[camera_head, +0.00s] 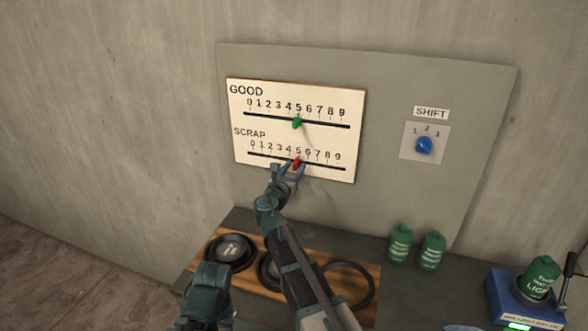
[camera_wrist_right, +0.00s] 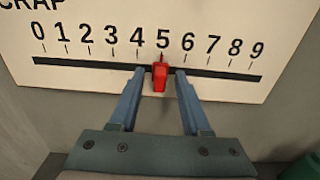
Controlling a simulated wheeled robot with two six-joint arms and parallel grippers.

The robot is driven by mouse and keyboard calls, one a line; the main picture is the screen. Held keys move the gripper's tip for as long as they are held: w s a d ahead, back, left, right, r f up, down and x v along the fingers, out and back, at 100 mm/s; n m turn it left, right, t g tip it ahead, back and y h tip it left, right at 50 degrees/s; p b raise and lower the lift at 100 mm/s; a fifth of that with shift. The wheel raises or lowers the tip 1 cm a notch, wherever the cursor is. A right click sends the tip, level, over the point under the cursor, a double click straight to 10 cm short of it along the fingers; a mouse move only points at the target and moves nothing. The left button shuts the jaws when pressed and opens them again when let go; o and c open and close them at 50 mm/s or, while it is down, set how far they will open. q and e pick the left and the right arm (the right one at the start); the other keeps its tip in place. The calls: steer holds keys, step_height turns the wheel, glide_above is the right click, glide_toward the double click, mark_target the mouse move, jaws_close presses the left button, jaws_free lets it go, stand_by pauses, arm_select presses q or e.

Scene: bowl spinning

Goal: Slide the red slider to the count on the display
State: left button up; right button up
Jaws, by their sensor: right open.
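The red slider (camera_head: 296,163) sits on the lower track of the white board, the SCRAP scale (camera_head: 295,155), at the 5 mark. In the right wrist view the red slider (camera_wrist_right: 160,75) stands just under the 5. My right gripper (camera_head: 288,169) is open, its two fingers (camera_wrist_right: 159,73) one on each side of the slider, with a small gap visible on both sides. A green display (camera_head: 519,327) shows at the bottom edge on the blue machine; its reading is cut off.
A green slider (camera_head: 297,122) is at 5 on the GOOD scale above. A blue SHIFT knob (camera_head: 424,146) is on the panel to the right. Green canisters (camera_head: 400,244), a blue machine (camera_head: 518,296) with a lever, and black round dishes (camera_head: 230,252) stand on the bench below.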

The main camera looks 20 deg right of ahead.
steer(key=shift+c, duration=0.3)
jaws_close()
stand_by(1.1)
